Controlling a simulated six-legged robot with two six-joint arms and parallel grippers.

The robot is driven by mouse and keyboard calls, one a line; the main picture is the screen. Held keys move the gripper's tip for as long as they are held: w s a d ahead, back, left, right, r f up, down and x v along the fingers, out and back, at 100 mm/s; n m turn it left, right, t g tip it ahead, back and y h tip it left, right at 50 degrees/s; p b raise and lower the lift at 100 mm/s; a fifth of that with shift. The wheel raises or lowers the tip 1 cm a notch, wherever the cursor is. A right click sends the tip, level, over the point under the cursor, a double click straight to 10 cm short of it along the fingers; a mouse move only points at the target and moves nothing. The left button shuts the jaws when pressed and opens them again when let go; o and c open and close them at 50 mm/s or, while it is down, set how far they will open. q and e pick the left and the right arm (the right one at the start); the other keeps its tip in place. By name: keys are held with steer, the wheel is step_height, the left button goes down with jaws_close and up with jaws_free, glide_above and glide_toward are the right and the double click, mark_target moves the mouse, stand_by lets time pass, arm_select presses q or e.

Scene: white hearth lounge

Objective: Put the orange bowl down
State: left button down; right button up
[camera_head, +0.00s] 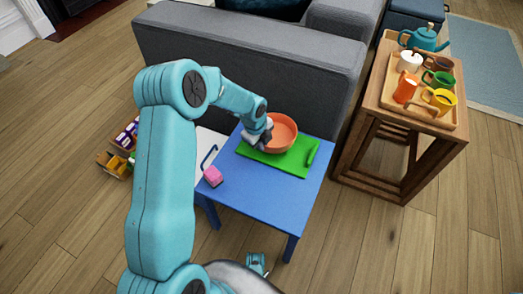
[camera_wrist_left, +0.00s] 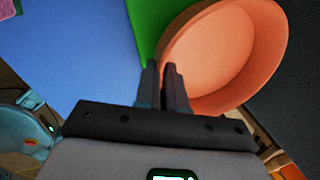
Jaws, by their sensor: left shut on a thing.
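The orange bowl (camera_head: 281,132) is over the green board (camera_head: 293,157) on the blue table (camera_head: 262,200). My left gripper (camera_head: 262,140) is at the bowl's left side. In the left wrist view the bowl (camera_wrist_left: 228,62) fills the upper right, and the two fingers of my left gripper (camera_wrist_left: 163,82) are shut on its near rim. The green board (camera_wrist_left: 152,22) shows behind the bowl there. I cannot tell whether the bowl touches the board.
A pink block (camera_head: 213,176) lies at the table's left edge. A grey sofa (camera_head: 240,60) stands behind the table. The table's front is clear.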

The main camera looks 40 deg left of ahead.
arm_select(q)
steer(key=shift+s+b+x, duration=0.15)
steer(key=shift+b+x, duration=0.05)
steer(key=shift+x, duration=0.6)
steer(key=shift+s+b+x, duration=0.15)
steer(key=shift+s+x, duration=0.05)
steer(key=shift+x, duration=0.55)
steer(key=shift+f, duration=0.1)
steer(key=shift+w+f, duration=0.1)
steer(key=shift+f, duration=0.05)
steer(key=c, duration=1.2)
jaws_free()
steer(key=shift+r, duration=0.45)
steer(key=p+v, duration=0.4)
steer(key=v, duration=0.7)
steer(key=shift+r, duration=0.25)
